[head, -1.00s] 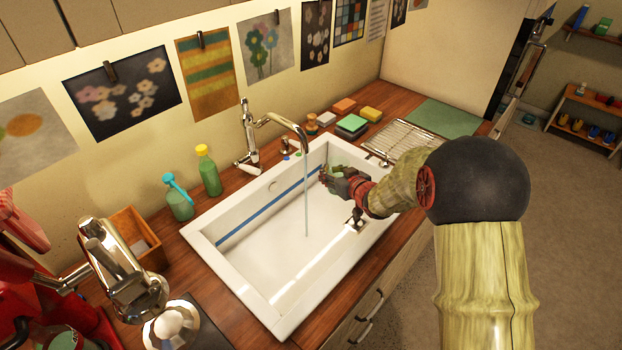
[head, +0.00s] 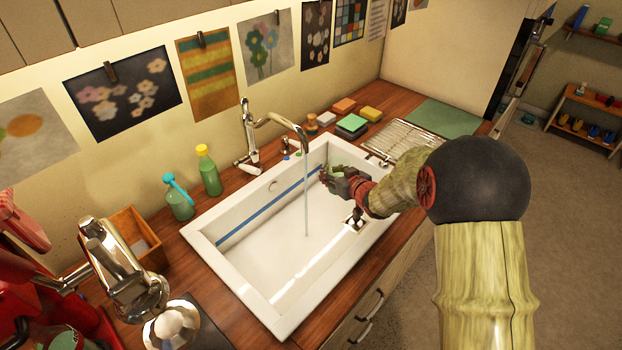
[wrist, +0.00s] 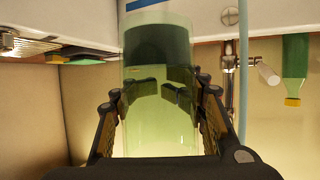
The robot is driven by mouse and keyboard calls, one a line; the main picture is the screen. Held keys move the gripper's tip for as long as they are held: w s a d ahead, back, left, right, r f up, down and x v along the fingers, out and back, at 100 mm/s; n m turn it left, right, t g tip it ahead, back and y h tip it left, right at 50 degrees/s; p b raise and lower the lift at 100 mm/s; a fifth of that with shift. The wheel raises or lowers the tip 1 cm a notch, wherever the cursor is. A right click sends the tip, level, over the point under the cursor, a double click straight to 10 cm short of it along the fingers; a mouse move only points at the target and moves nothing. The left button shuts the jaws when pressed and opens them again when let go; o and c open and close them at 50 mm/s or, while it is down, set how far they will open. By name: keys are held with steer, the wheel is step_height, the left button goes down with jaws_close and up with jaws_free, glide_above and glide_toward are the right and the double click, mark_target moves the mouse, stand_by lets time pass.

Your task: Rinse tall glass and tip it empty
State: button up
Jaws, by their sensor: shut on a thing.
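My gripper (head: 345,181) is over the right part of the white sink (head: 262,293), to the right of the running water. In the wrist view its two fingers (wrist: 158,112) are shut on the sides of a clear, greenish tall glass (wrist: 160,75). The surroundings look upside down in that view. I cannot tell which end of the glass is its mouth, or whether water is inside. In the head view the glass is mostly hidden by my gripper. A thin water stream (head: 306,195) falls from the chrome tap (head: 277,118) into the sink, apart from the glass.
A green bottle with a yellow cap (head: 209,172) and a teal-topped spray bottle (head: 180,200) stand left of the tap. Sponges (head: 351,125) and a wire drying rack (head: 415,140) lie behind and right of the sink. The left part of the basin is clear.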

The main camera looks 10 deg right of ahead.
steer(key=s+d+r+p, duration=0.2)
steer(key=d+r+p, duration=0.2)
steer(key=shift+d+p, duration=0.25)
steer(key=shift+p, duration=0.1)
stand_by(0.9)
